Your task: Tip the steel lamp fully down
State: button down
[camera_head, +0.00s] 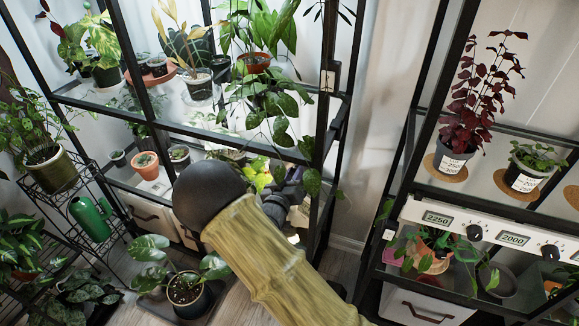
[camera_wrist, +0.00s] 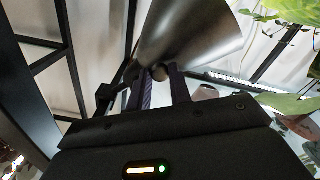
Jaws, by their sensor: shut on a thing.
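The steel lamp (camera_wrist: 195,35) shows in the wrist view as a brushed metal shade just beyond my fingers, at the top centre. My gripper (camera_wrist: 160,82) is shut on a small dark part at the lamp's near end; the fingers hide most of that part. In the head view my forearm reaches to the rack, and my dark wrist covers the place where the lamp is. I cannot make out the lamp there, nor read its tilt exactly.
A black-framed glass plant rack (camera_head: 220,135) surrounds the reach, with trailing leaves (camera_head: 285,135) close above my wrist. Black posts stand left in the wrist view. A second rack with a dark red plant (camera_head: 477,95) stands right. A potted plant (camera_head: 185,288) is on the floor.

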jog(key=shift+s+d+f+n, duration=0.15)
jog(key=shift+d+n, duration=0.1)
jog(key=shift+n, duration=0.15)
jog(key=c, duration=1.3)
grip_release()
jog(key=p+v, duration=0.1)
jog(key=v, duration=1.6)
jog(key=shift+s+a+p, duration=0.1)
jog(key=shift+s+p, duration=0.1)
jog(key=shift+p, duration=0.1)
